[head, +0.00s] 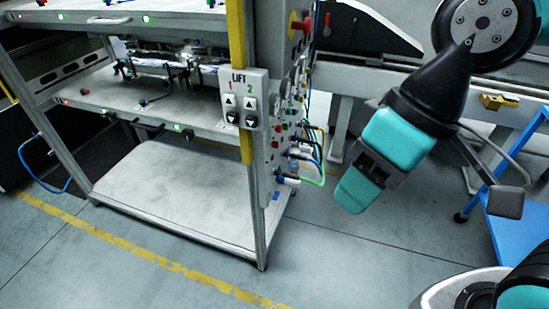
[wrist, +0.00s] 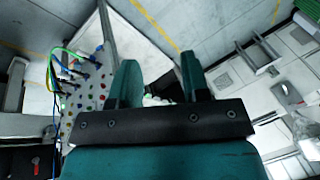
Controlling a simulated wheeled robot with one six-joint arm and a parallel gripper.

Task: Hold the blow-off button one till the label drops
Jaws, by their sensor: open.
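The side panel (head: 278,140) of the rack carries several red, green and dark buttons, round gauges and hose fittings. I cannot tell which one is blow-off button one. No label can be made out. My gripper (head: 356,190) hangs to the right of this panel, apart from it, pointing down. In the wrist view my gripper (wrist: 159,64) has its two teal fingers spread with nothing held between them. The button panel (wrist: 88,92) shows left of the fingers there, tilted, with many small coloured buttons.
A LIFT plate (head: 243,100) with arrow buttons for 1 and 2 is on the rack's front post. Yellow, green and blue hoses (head: 314,155) loop out from the panel towards my gripper. A blue cart (head: 515,220) stands at the right. The floor in front is clear.

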